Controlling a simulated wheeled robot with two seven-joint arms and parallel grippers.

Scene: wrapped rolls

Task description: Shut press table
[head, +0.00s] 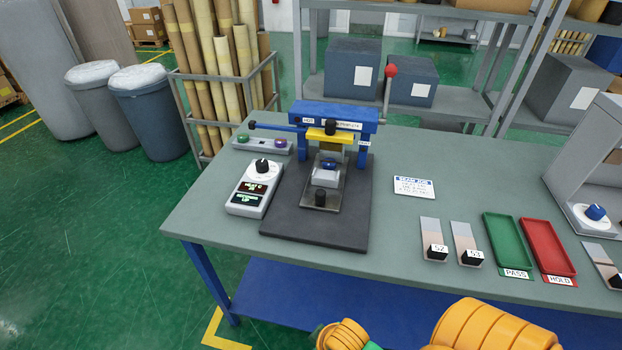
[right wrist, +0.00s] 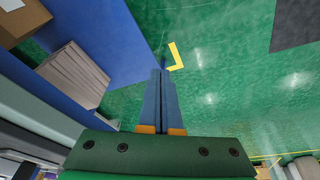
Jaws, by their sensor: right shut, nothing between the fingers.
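The press (head: 338,115) has a blue frame and stands on a dark base mat (head: 345,225) on the grey-green bench. A lever with a red knob (head: 390,71) rises at its right side, and a yellow bar (head: 328,136) sits under the frame. The metal press table (head: 337,196) sticks out toward the front, with a black knob (head: 320,197) at its near end. A pale block with a blue top (head: 327,174) rests on it. My right gripper (right wrist: 162,72) is shut and empty, over the floor in the right wrist view. My left gripper is not in view.
A control box with a dial (head: 254,188) is left of the press, and a two-button box (head: 262,143) is behind it. Sample cards, a green tray (head: 513,245) and a red tray (head: 547,247) lie to the right. Orange arm parts of mine show at the bottom.

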